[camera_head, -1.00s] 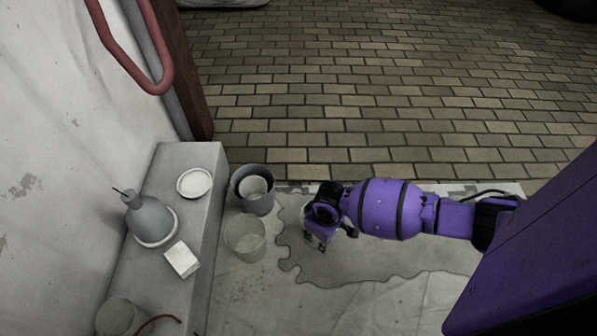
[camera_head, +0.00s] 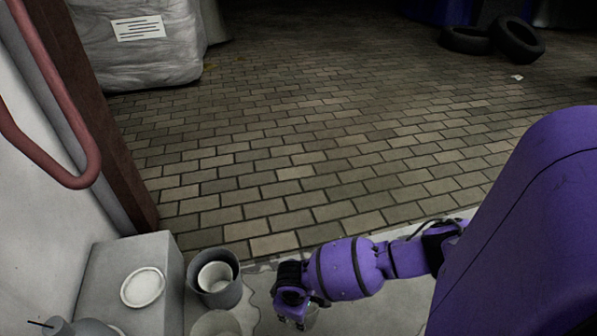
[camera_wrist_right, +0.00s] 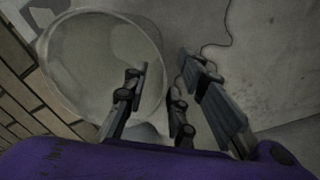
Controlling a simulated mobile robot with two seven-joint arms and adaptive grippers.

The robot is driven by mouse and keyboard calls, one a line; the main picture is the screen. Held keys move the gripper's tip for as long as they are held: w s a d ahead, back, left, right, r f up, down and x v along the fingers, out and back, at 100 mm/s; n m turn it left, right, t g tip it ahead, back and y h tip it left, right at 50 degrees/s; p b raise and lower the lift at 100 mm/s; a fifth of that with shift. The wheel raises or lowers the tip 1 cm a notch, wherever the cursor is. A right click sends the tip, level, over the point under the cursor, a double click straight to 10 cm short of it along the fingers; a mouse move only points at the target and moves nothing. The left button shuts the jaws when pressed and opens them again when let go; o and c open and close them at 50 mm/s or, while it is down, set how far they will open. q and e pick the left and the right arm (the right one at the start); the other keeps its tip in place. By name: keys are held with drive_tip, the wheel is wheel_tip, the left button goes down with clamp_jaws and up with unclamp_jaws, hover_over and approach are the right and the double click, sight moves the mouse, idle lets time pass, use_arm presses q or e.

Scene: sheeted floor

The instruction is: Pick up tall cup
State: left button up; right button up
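A clear, translucent cup (camera_wrist_right: 75,65) fills the left of the right wrist view, its wide round rim facing the camera. I take it to be the tall cup; its full height is not visible. My right gripper (camera_wrist_right: 168,85) is open, with its fingers apart. One finger overlaps the cup's opening and the other is outside its right side, so the cup's wall lies between them. I cannot tell whether either finger touches it. In the head view my right gripper (camera_head: 292,308) is low in the middle, with a bit of clear cup (camera_head: 311,316) beside it.
A grey bucket (camera_head: 231,293) holding a lighter cup (camera_head: 215,276) stands left of the gripper. A translucent container (camera_head: 215,323) is in front of it. A grey ledge (camera_head: 165,265) carries a white dish (camera_head: 143,287).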

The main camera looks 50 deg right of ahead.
drive_tip(key=shift+w, duration=0.1)
clamp_jaws()
drive_tip(key=shift+r, duration=0.15)
